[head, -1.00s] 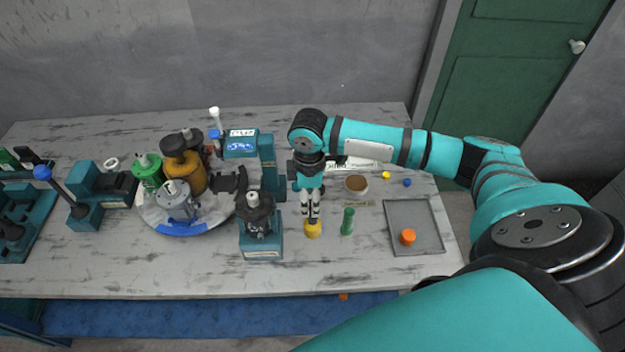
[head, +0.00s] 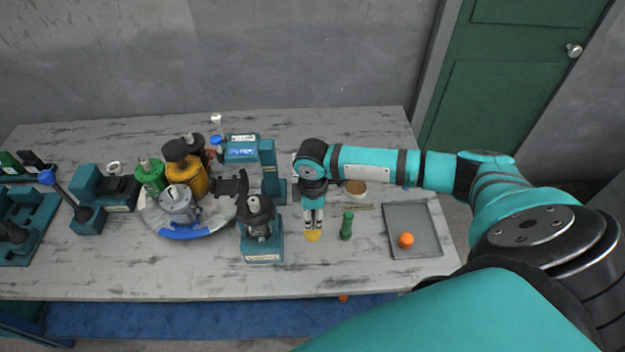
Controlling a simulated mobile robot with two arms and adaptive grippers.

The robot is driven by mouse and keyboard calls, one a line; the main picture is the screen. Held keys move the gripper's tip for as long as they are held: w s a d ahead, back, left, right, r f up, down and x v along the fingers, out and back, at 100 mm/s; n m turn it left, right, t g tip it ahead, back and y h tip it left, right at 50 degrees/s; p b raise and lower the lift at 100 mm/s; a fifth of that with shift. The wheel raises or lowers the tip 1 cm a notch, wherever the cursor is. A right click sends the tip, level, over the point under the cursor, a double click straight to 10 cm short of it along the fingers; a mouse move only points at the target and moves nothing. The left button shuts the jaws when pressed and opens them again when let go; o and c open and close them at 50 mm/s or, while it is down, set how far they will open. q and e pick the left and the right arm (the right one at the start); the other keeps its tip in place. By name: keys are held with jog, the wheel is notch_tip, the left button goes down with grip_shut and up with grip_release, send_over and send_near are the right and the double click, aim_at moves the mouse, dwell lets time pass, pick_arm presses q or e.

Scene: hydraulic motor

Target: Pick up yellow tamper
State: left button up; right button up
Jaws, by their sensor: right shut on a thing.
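The yellow tamper (head: 313,237) stands on the table, right of the teal press with the black top. My right gripper (head: 313,226) points straight down over it and is shut on its upper part. The fingers hide the tamper's upper part, and only its yellow lower end shows. I cannot tell whether it still touches the table. My left gripper is not in view.
A green tamper-like piece (head: 346,225) stands close on the right. A grey tray (head: 421,220) holds an orange piece (head: 406,240). The teal press (head: 261,245) is close on the left, beside a round turntable (head: 151,220) with several parts.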

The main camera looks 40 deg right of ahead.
grip_shut()
jog(key=shift+r, duration=0.15)
